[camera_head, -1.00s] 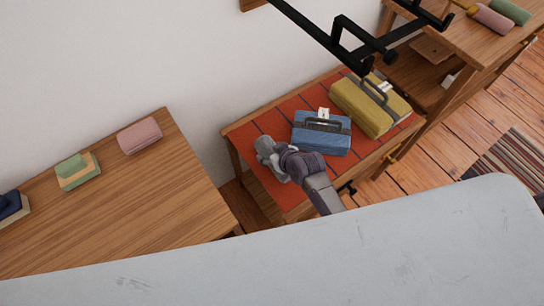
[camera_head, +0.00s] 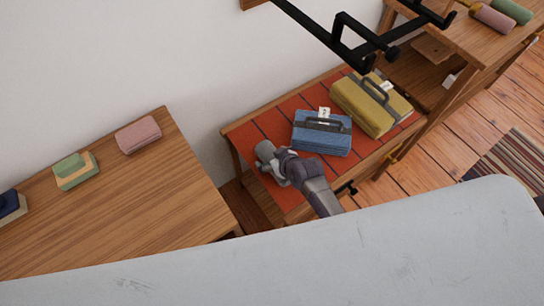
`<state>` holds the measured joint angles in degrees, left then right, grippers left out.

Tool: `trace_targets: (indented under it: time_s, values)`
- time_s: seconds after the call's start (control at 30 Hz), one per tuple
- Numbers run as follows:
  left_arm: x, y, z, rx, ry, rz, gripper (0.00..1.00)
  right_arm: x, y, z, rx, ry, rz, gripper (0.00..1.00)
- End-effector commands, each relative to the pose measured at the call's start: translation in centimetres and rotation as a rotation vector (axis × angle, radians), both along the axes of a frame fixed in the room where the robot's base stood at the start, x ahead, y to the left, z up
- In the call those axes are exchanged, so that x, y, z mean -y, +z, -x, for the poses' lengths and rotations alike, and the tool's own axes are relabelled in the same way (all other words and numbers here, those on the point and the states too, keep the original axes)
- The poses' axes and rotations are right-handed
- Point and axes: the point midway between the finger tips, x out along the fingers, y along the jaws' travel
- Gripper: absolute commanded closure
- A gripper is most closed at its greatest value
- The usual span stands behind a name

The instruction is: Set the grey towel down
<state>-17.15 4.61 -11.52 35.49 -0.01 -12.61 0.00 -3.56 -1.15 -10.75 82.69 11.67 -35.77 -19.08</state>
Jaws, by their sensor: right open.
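I cannot make out a grey towel in the head view. My right gripper (camera_head: 264,160) is over the left part of the bench with the red striped top (camera_head: 262,130), to the left of the blue bag. It is open, and I see nothing held in it. The arm hides part of the bench's front. My left gripper is not in view.
A blue bag (camera_head: 322,138) and a yellow bag (camera_head: 368,108) stand on the bench. The left table (camera_head: 150,205) holds a pink folded towel (camera_head: 138,135) and a green-and-tan stack (camera_head: 76,171). Its front is bare. A black rail (camera_head: 350,50) hangs above.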

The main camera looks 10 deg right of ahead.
Motion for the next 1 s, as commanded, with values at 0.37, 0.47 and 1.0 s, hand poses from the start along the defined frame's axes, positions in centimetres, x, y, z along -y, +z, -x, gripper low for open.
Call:
trace_targets:
  time_s: [0.37, 0.47, 1.0]
  values:
    - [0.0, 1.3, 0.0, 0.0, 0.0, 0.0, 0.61, 1.0, 3.0, 2.4, 0.0, 0.001, 0.002, 0.11]
    - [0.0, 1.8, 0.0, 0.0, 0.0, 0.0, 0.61, 1.6, 4.6, 3.9, 0.0, 0.001, 0.002, 0.11]
    - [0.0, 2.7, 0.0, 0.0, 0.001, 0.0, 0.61, 3.2, 8.8, 7.9, 0.0, 0.001, -0.001, 0.11]
